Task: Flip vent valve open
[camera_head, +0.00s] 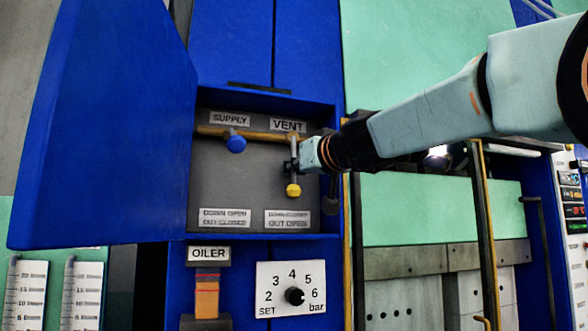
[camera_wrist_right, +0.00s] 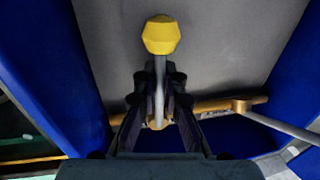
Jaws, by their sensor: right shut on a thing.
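The vent valve is a thin grey lever with a yellow knob (camera_head: 293,190), on a brass pipe (camera_head: 262,136) under the VENT label (camera_head: 288,126). The lever hangs downward from the pipe. My right gripper (camera_head: 292,166) comes in from the right and is shut on the lever's stem above the knob. In the right wrist view my right gripper (camera_wrist_right: 158,100) has a finger on each side of the stem, and the yellow knob (camera_wrist_right: 160,35) sticks out past the fingertips. My left gripper is not in view.
The supply valve's blue knob (camera_head: 236,143) sits to the left and points outward from the pipe. A blue cabinet door (camera_head: 105,125) stands open at the left. The recess's blue side wall is close to my right gripper. A dial (camera_head: 294,295) and oiler (camera_head: 207,295) are below.

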